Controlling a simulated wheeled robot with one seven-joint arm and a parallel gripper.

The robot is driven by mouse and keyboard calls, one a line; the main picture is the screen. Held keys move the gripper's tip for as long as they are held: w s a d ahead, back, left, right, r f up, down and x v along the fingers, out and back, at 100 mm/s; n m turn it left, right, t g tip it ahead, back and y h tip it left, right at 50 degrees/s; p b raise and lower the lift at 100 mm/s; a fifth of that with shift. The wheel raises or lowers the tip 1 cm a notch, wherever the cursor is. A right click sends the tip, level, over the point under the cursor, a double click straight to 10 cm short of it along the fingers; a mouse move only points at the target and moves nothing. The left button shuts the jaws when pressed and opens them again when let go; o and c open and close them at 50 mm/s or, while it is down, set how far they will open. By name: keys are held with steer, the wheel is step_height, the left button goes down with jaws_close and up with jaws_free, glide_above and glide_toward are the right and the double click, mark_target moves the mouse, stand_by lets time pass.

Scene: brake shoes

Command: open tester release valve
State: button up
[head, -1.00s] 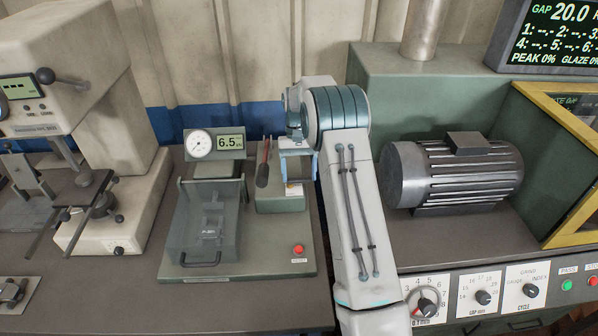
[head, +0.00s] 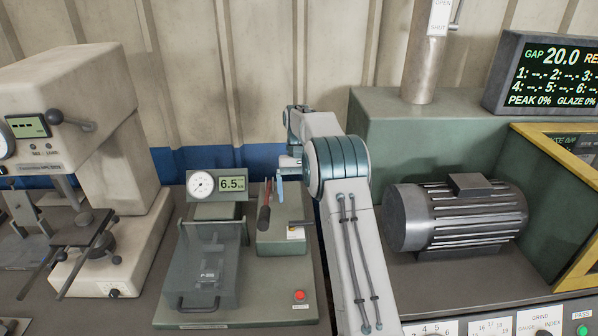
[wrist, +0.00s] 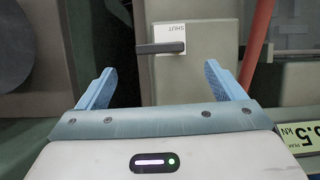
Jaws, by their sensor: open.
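The tester's release valve is a short dark lever (head: 299,223) on the green pump block (head: 268,238), with a white tag below it. In the wrist view the lever (wrist: 160,47) points sideways beside a tag reading SHUT (wrist: 170,37). My gripper (head: 280,185) is above and beside the valve in the head view. In the wrist view my gripper (wrist: 159,69) has its two blue fingers wide apart. The lever lies beyond the tips, between them in the picture, and nothing is held. Whether the fingers are level with the lever cannot be told.
A red-shafted pump handle (head: 265,212) stands left of the valve, close to my gripper. The tester's display (head: 232,184) reads 6.5, beside a dial gauge (head: 201,184). A clear guard box (head: 208,270) is in front. A motor (head: 455,213) stands right of my arm.

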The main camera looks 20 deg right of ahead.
steer(key=v, duration=0.7)
steer(key=shift+p, duration=0.4)
steer(key=shift+r, duration=0.1)
steer(key=s+a+r+n+t, duration=0.1)
steer(key=s+a+r+t, duration=0.1)
steer(key=s+r, duration=0.5)
steer(key=s+a+r+t, duration=0.15)
steer(key=s+r, duration=0.25)
steer(key=s, duration=0.6)
steer(key=s+f+t, duration=0.2)
steer(key=s+f, duration=0.1)
steer(key=s, duration=0.7)
steer(key=s+a+f+n+t, duration=0.1)
steer(key=s+f, duration=0.3)
steer(key=s, duration=0.6)
steer(key=shift+s+f+t+h, duration=0.25)
steer(key=shift+s+t+h, duration=0.15)
steer(key=shift+t, duration=0.25)
